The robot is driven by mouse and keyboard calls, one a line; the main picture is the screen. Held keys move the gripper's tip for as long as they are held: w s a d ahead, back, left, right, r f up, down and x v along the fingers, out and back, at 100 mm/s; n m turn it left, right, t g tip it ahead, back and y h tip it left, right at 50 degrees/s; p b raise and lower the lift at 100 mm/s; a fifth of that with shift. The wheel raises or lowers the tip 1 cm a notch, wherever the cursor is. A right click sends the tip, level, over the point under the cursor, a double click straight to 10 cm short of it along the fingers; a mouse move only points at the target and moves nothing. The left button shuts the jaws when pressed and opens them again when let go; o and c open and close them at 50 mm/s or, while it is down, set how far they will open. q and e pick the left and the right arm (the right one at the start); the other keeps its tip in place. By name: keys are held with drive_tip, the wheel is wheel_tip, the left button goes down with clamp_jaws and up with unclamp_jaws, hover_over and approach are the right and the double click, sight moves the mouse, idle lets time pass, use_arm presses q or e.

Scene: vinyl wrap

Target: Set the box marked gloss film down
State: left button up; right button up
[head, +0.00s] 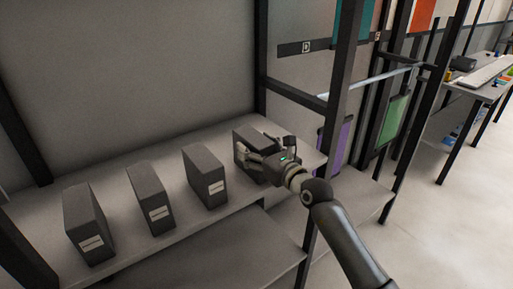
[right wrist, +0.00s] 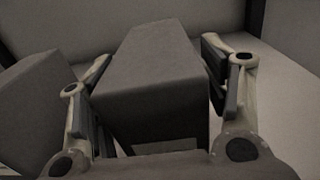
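A dark grey box (head: 251,137) stands on the shelf (head: 140,228), at the right end of a row of similar boxes. My right gripper (head: 267,150) reaches in from the right with a finger on each side of this box. In the right wrist view the box (right wrist: 150,75) lies between the two fingers, and narrow gaps show beside it, so the gripper looks open. Its label is mostly hidden, and I cannot read it. My left gripper is in neither view.
Three similar labelled boxes stand to the left: a near one (head: 206,178), a middle one (head: 150,198) and a far-left one (head: 88,224). A dark rack post (head: 340,75) rises right of the gripper. Bare shelf lies between the boxes.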

drive_tip(key=shift+r, duration=0.2)
drive_tip(key=shift+s+d+f, duration=0.1)
drive_tip(key=shift+s, duration=0.1)
drive_tip(key=b+v, duration=0.1)
drive_tip(key=v, duration=1)
drive_tip(key=shift+s+d, duration=0.2)
drive_tip(key=shift+s, duration=0.05)
